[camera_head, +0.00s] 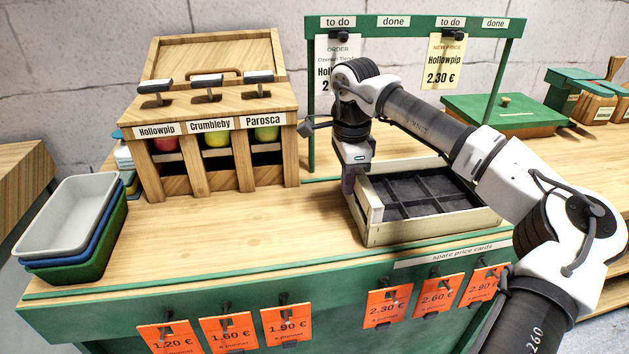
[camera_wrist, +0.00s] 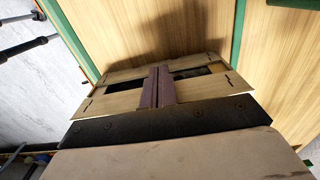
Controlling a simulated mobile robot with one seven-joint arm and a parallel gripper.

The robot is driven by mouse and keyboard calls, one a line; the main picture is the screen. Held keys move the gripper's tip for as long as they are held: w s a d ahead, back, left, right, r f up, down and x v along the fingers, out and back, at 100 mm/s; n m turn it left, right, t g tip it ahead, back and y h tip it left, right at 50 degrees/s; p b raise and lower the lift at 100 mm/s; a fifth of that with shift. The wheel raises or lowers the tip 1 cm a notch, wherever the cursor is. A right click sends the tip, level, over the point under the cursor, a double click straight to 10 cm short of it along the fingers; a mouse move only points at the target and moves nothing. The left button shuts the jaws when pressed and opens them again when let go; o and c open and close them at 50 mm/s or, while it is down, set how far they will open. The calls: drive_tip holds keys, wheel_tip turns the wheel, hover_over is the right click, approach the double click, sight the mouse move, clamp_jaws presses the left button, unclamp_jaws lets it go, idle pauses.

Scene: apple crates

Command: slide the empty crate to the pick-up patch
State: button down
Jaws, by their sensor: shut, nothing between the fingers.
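The empty crate (camera_head: 432,229) is a pale wooden box with a dark, divided insert and nothing in its compartments. It stands on the counter right of centre, near the front edge. My gripper (camera_head: 348,184) is shut and points down at the crate's left end. In the wrist view, the two dark reddish fingers (camera_wrist: 158,87) are together, in front of the crate's slotted wooden end wall (camera_wrist: 108,105). I cannot tell whether they touch it. My arm hides part of the crate's right back corner. I cannot make out a marked pick-up patch.
A wooden dispenser (camera_head: 217,103) with several labelled fruit bins stands to the left. Stacked trays (camera_head: 75,215) are at the far left. A green frame (camera_head: 309,110) with hanging cards stands behind the crate. A green-lidded box (camera_head: 505,113) is at the back right. Bare counter (camera_head: 250,220) lies left of the crate.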

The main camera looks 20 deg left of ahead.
drive_tip(key=w+d, duration=0.1)
drive_tip(key=d, duration=0.1)
drive_tip(key=w+d+p, duration=0.1)
drive_tip(key=w+d, duration=0.2)
drive_tip(key=d, duration=0.1)
drive_tip(key=shift+w+d, duration=0.35)
